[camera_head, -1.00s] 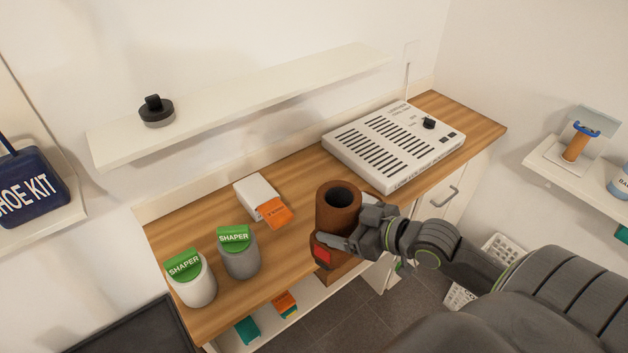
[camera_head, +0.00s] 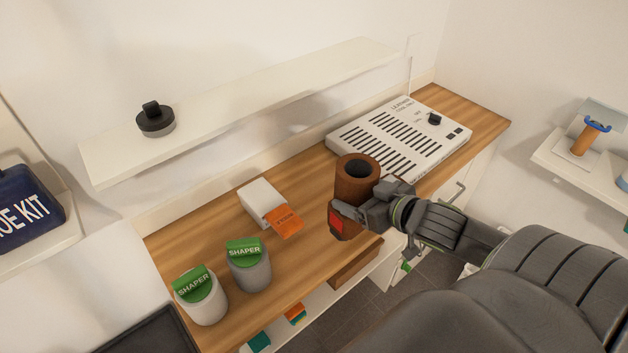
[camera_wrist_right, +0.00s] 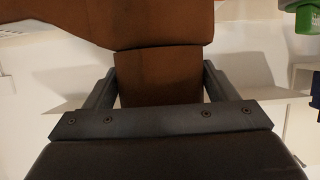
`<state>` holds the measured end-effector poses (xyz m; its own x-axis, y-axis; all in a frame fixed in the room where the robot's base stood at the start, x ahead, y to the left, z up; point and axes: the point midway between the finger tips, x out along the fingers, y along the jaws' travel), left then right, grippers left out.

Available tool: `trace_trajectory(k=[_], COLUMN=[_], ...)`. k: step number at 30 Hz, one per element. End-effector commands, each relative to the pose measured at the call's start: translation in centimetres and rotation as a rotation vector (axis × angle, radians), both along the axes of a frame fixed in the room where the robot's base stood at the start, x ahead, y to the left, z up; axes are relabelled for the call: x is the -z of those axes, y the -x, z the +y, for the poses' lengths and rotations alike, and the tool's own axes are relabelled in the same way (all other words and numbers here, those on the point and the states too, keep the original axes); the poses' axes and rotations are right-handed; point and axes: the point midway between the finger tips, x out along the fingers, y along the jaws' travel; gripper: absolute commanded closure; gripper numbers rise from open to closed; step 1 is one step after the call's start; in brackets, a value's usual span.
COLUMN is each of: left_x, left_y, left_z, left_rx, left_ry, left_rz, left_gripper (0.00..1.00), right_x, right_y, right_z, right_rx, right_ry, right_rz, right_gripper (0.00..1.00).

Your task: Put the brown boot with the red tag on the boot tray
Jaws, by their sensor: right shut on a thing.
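The brown boot (camera_head: 343,189) with the red tag (camera_head: 336,222) is upright at the front edge of the wooden counter in the head view, its round opening facing up. My right gripper (camera_head: 352,207) is shut on it from the right. In the right wrist view the brown boot (camera_wrist_right: 160,70) fills the space between my fingers. I cannot tell whether the boot touches the counter. My left gripper is not in view.
Two green-lidded shaper cans (camera_head: 202,298) and a white box with an orange card (camera_head: 284,222) stand on the wooden counter (camera_head: 300,185). A white slotted unit (camera_head: 395,138) sits at the back right. A shelf (camera_head: 240,98) runs above. A brown block (camera_head: 356,264) shows below the boot.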

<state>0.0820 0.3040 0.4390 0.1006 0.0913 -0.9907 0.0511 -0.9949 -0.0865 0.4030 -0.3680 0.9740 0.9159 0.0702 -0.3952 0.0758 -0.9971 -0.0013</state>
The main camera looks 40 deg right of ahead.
Motion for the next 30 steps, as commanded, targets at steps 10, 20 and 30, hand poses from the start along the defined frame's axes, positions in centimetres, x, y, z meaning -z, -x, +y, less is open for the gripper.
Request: trace_trajectory(k=[10,20,30], left_x=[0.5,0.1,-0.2], left_y=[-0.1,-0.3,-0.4], left_z=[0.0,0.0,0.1], left_rx=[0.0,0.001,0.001], left_ry=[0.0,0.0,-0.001], left_rz=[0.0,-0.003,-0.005], left_gripper=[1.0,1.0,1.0], right_x=[-0.3,-0.4,2.5], right_y=[-6.2,-12.6,-15.0], right_z=[0.6,1.2,1.3], right_rx=[-0.002,-0.005,-0.004], right_ry=[-0.003,-0.004,0.001], right_rz=[-0.008,-0.007,-0.001], right_gripper=[0.8,0.8,0.8])
